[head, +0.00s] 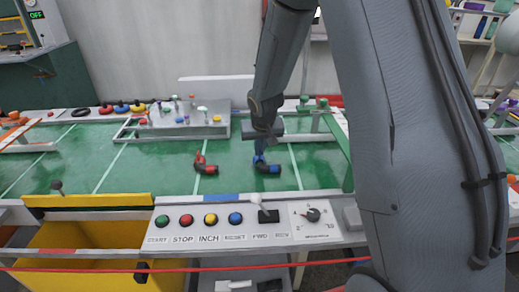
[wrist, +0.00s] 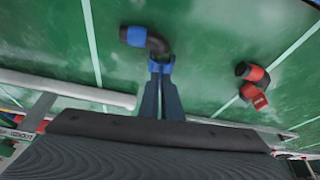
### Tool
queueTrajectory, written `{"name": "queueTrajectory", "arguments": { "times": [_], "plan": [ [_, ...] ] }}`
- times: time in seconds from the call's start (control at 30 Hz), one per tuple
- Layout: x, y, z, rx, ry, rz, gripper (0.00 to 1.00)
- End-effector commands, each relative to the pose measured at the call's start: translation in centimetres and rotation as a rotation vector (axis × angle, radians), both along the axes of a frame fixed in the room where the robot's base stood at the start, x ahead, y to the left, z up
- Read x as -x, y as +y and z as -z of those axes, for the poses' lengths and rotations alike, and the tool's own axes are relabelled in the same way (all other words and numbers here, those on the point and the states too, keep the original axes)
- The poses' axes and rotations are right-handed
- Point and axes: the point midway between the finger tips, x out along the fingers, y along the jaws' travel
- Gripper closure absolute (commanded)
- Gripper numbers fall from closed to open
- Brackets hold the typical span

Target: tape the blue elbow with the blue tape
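The blue elbow (head: 267,168) is a dark bent fitting with blue collars, on the green table. It also shows in the wrist view (wrist: 158,45), top centre. My gripper (head: 259,152) points down right over its far collar. In the wrist view my gripper's two narrow fingers (wrist: 160,76) lie close together and their tips meet the near blue collar. Whether they grip it or only touch or overlap it in view cannot be told. A blue ring (head: 121,108) on the table's back edge looks like a tape roll, but it is too small to be sure.
A red-collared elbow (head: 205,165) lies to the left of the blue one; it also shows in the wrist view (wrist: 253,83). A grey fixture plate (head: 180,125) stands behind. A button panel (head: 230,220) and yellow bin (head: 85,245) are in front. The green table's left is mostly clear.

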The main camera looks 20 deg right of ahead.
Motion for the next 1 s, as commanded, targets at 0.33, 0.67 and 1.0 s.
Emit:
{"name": "queueTrajectory", "arguments": {
  "times": [0.33, 0.67, 1.0],
  "plan": [
    [0.0, 0.0, 0.4, 0.0, 0.0, 0.0, 1.0],
    [0.0, 0.0, 0.8, 0.0, 0.0, 0.0, 1.0],
    [0.0, 0.0, 1.2, 0.0, 0.0, 0.0, 1.0]
  ]
}}
